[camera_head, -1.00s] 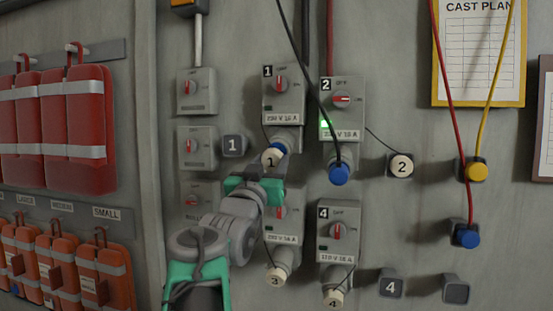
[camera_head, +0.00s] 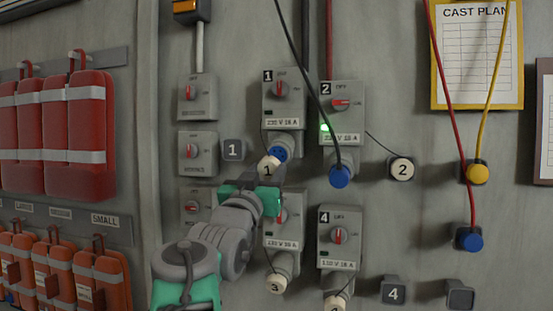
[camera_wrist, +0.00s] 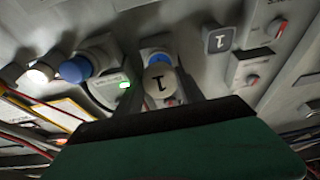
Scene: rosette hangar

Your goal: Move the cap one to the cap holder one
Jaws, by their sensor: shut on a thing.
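Cap one (camera_head: 269,167) is a cream round cap marked 1, just below and left of the blue socket face (camera_head: 280,153) of outlet box 1 (camera_head: 283,97). A thin cord runs from it up to the box. My gripper (camera_head: 268,180) is shut on cap one from below. In the wrist view cap one (camera_wrist: 160,83) sits between the fingers, its 1 upside down, with the blue socket behind it. Cap holder one (camera_head: 233,149) is a grey square block marked 1, left of cap one; it also shows in the wrist view (camera_wrist: 219,40) and is empty.
Outlet box 2 (camera_head: 342,107) stands close right, with a blue plug (camera_head: 339,177) and black cable hanging across. Switch boxes (camera_head: 197,152) flank the holder on the left. Boxes 3 and 4 (camera_head: 339,237) are below, near my arm.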

